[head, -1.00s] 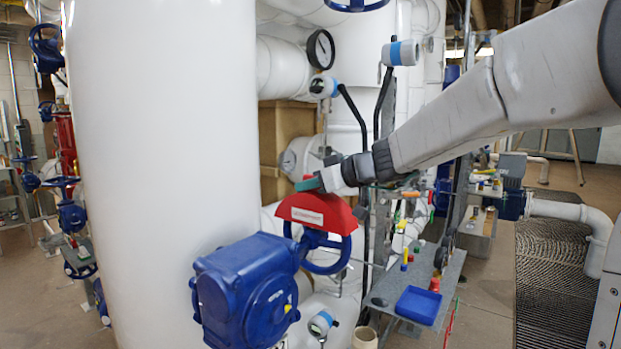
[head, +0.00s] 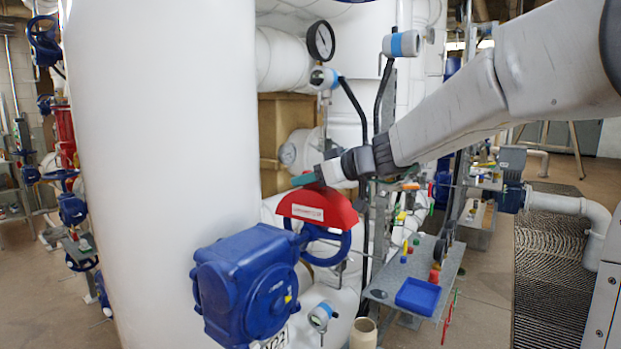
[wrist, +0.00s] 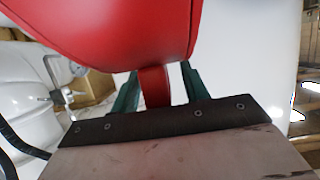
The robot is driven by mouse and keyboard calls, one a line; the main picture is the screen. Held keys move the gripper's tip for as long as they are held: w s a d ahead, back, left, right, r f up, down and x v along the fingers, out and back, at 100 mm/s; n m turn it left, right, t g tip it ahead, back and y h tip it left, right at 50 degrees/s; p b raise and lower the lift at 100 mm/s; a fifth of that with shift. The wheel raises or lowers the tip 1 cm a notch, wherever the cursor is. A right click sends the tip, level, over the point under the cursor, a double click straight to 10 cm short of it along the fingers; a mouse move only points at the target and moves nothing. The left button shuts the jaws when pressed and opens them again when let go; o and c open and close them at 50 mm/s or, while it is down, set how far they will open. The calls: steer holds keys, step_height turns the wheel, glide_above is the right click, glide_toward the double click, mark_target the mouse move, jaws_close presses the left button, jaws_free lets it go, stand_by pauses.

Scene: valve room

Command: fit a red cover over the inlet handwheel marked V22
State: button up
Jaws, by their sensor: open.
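The red cover (head: 318,208), with a white label, sits over the upper part of a blue handwheel (head: 345,250). The wheel's lower rim shows below it. The wheel belongs to a blue valve gearbox (head: 245,285), with a partly cut-off tag (head: 272,341) under it that I cannot fully read. My gripper (head: 306,180) is at the top of the cover. In the wrist view the cover (wrist: 120,25) fills the upper middle, and its red tab (wrist: 154,87) stands between the green fingers of my open gripper (wrist: 157,88), with gaps on both sides.
A large white vessel (head: 160,180) stands left of the valve. A grey shelf (head: 425,262) with a blue tray (head: 417,296) and small coloured parts is at the right. A pressure gauge (head: 320,42) and thin black pipes rise behind my gripper.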

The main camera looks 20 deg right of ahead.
steer(key=v, duration=0.7)
steer(key=shift+s+d+r, duration=0.2)
steer(key=shift+s+d, duration=0.05)
steer(key=shift+s, duration=0.05)
steer(key=s+a+f+m+g+h, duration=0.1)
steer(key=s+a+f+g, duration=0.25)
steer(key=s, duration=0.45)
steer(key=s+a+f+m+g, duration=0.1)
steer(key=s+a+f+g, duration=0.3)
steer(key=s, duration=0.5)
steer(key=s+d+f+m+g+h, duration=0.1)
steer(key=s+d+f+m+h, duration=0.1)
steer(key=s+f, duration=0.3)
steer(key=s+d+f+m+g+h, duration=0.1)
steer(key=s+d+f+m+h, duration=0.2)
steer(key=s, duration=0.8)
steer(key=shift+d+f+g+h, duration=0.35)
steer(key=shift+d+f+h, duration=0.65)
steer(key=shift+d+h, duration=0.1)
steer(key=shift+s, duration=0.15)
